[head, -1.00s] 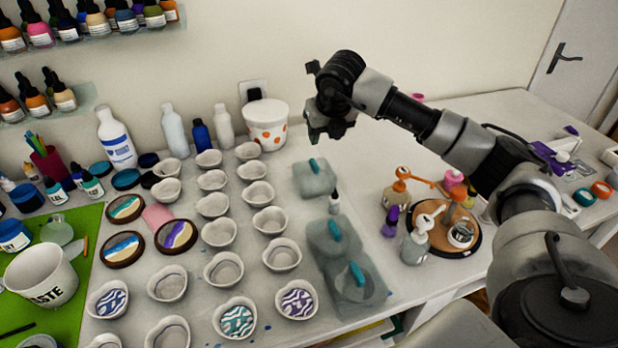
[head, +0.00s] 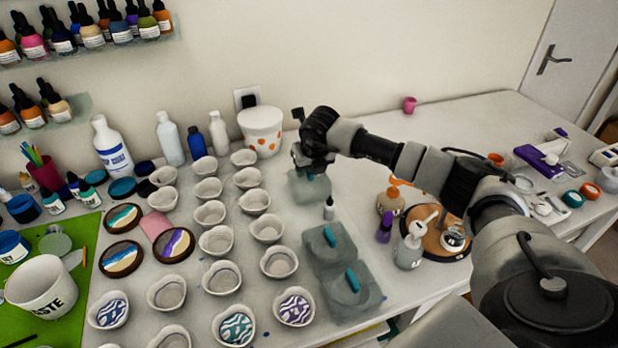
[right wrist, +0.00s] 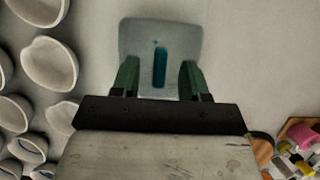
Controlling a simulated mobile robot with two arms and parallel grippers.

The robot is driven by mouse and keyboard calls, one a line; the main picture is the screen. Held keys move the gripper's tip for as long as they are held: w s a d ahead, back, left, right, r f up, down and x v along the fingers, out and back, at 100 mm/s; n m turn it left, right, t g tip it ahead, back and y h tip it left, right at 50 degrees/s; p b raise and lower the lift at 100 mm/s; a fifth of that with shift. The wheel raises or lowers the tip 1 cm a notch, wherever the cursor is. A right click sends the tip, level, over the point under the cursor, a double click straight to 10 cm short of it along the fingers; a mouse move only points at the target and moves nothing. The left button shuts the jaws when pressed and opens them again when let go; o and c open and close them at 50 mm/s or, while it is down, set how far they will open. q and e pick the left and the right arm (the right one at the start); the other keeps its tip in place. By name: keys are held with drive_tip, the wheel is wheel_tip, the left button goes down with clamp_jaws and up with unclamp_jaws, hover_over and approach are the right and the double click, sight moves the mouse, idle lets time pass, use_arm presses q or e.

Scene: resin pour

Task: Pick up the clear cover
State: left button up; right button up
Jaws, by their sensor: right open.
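Three clear covers with teal handles show in the head view. The far clear cover (head: 309,188) lies on the table below my right gripper (head: 309,172), which hides part of it. The two nearer clear covers (head: 325,246) (head: 352,297) lie in a row towards the front edge. In the right wrist view, the far cover (right wrist: 135,40) lies ahead with its teal handle (right wrist: 160,66) between the fingers of my right gripper (right wrist: 159,78). These green fingers are open, one on each side of the handle. I cannot tell the height gap. My left gripper is not in view.
Rows of heart-shaped cups (head: 219,240) stand left of the covers. A small dropper bottle (head: 329,209) stands just in front of the far cover. A white tub with orange spots (head: 262,131) stands behind, and a round wooden board (head: 445,238) with bottles lies right.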

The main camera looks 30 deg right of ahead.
clamp_jaws()
drive_tip(key=shift+r, duration=0.15)
idle(0.4)
